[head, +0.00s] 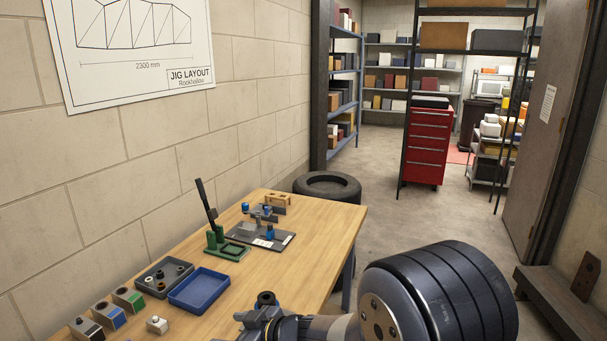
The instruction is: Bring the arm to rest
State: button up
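My arm shows at the bottom right in the head view, with its dark ribbed part close to the camera. Its far end, with my gripper (262,318), is low in the picture, in front of the right part of the wooden table (318,232). The fingers cannot be made out and are partly cut off by the lower edge, so I cannot tell whether they are open or shut. I see nothing held in it.
The table carries a blue tray (199,291), a grey parts tray (163,279), a green lever press (216,240), a dark fixture plate (260,238) and several small blocks at its near left. A red cabinet (428,146) stands farther back.

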jog(key=f, duration=0.3)
jog(key=f+b, duration=0.1)
jog(key=f, duration=0.2)
jog(key=f+b, duration=0.1)
jog(key=f, duration=0.2)
jog(key=shift+w+d+f, duration=0.1)
jog(key=shift+w+f, duration=0.15)
jog(key=shift+w, duration=0.05)
jog(key=shift+v, duration=1.95)
jog(key=shift+r, duration=0.25)
